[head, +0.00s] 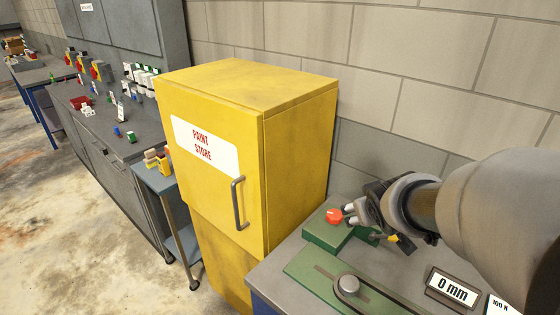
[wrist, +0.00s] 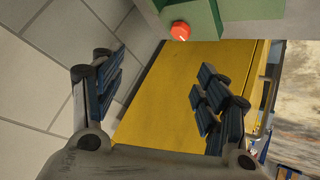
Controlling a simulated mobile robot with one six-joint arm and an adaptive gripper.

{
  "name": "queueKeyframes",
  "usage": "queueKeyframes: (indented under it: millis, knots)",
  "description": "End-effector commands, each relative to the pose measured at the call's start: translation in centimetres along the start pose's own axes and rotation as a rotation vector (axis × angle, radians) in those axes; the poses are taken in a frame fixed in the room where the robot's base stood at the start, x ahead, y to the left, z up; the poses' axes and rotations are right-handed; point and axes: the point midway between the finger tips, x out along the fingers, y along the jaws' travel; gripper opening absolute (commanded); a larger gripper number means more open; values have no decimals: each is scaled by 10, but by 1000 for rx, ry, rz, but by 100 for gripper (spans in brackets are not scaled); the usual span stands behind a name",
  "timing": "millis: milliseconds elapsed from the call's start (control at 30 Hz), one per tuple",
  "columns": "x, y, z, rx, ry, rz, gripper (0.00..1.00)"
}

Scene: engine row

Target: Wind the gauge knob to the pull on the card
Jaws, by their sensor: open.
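An orange-red knob (head: 333,216) sits on a green block (head: 322,232) at the left of the grey bench; it also shows near the top edge of the wrist view (wrist: 180,31). My gripper (head: 349,214) is just right of the knob in the head view. In the wrist view my gripper (wrist: 160,63) has its blue-padded fingers spread wide, with nothing between them, and the knob appears beyond the tips. A small white card reading "100 N" (head: 499,305) is cut off at the lower right. A display reading "0 mm" (head: 452,289) stands beside it.
A green plate (head: 305,267) carries a grey round pulley (head: 348,285) and a dark belt. A tall yellow paint store cabinet (head: 240,125) stands close left of the bench. A block wall (head: 440,65) rises behind. A further workbench (head: 90,115) holds small items.

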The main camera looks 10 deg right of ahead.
Motion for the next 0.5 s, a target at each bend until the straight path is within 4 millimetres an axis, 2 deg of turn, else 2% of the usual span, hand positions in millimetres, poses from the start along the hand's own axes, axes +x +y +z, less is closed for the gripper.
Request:
queueKeyframes:
  millis: [33, 133, 300, 400, 500]
  knots:
    - [26, 14, -2, -12, 17, -3, 68]
    - [74, 30, -8, -46, 95, -37, 68]
    - [141, 37, 10, -58, 233, -166, 68]
    - [165, 31, 29, -36, 314, -260, 68]
    - [177, 23, 47, -1, 384, -344, 68]
